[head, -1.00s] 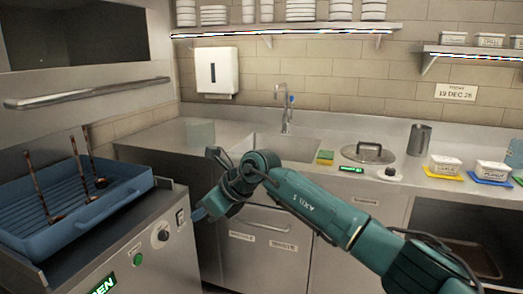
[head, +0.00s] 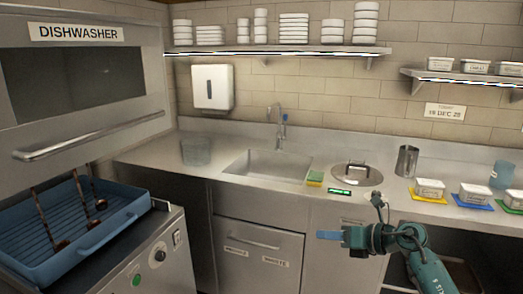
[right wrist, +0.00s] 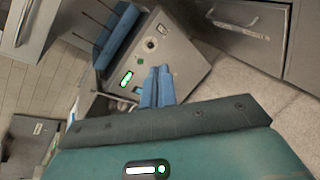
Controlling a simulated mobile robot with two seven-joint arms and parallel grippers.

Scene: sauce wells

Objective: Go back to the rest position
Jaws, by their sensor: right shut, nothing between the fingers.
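My right gripper (head: 328,235) is in front of the counter at the lower right of the head view, with its blue fingers pointing left. In the right wrist view its two fingers (right wrist: 158,88) lie side by side, shut and empty, with the dishwasher front beyond them. It touches nothing that I can see. My left gripper is not in either view.
A blue rack (head: 75,255) with several ladles stands at the open dishwasher (head: 90,85) on the left. A sink (head: 268,163), a lid (head: 357,174), a metal cup (head: 406,160) and labelled tubs (head: 430,188) are on the counter. The floor before the cabinets is clear.

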